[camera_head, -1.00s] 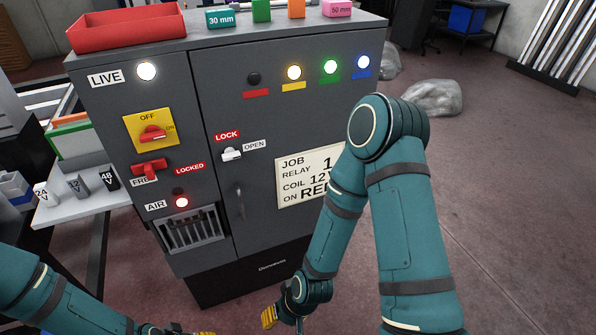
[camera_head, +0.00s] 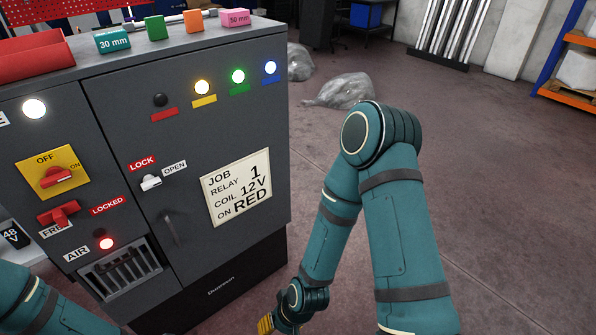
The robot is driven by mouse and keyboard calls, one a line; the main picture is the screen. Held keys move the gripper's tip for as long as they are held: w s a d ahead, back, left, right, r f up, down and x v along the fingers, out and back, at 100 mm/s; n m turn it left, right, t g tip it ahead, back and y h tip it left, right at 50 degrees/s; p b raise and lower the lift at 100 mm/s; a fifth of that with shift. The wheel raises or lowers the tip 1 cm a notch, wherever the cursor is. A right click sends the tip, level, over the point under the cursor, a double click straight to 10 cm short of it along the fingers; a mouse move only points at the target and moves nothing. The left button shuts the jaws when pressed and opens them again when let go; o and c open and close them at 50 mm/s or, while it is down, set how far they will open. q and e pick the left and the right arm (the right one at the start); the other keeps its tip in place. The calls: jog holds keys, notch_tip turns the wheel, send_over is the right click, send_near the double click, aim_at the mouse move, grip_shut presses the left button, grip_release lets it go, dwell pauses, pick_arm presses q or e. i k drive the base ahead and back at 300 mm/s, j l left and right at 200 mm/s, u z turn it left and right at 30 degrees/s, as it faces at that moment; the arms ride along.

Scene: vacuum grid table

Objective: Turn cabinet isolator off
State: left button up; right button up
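The cabinet isolator is a red rotary handle (camera_head: 57,177) on a yellow plate (camera_head: 35,186) at the left of the grey cabinet front. Its plate reads OFF at the top and ON at the right. The handle lies roughly level, its right end towards ON. The LIVE lamp above it (camera_head: 34,109) glows white. My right gripper (camera_head: 265,323) is low at the bottom edge, well below and right of the isolator; only a yellow finger part shows. My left arm enters at the lower left, and its gripper is out of view. Neither arm visibly touches the isolator.
Below the isolator are a red FREE/LOCKED handle (camera_head: 58,213), a lit red AIR lamp (camera_head: 106,243) and a vent slot. The door has a white LOCK/OPEN latch (camera_head: 151,182) and a handle. Coloured blocks and a red tray (camera_head: 36,57) stand on top. Floor to the right is open.

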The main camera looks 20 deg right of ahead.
aim_at(54, 175)
jog(key=z, duration=0.45)
jog(key=u, duration=1.15)
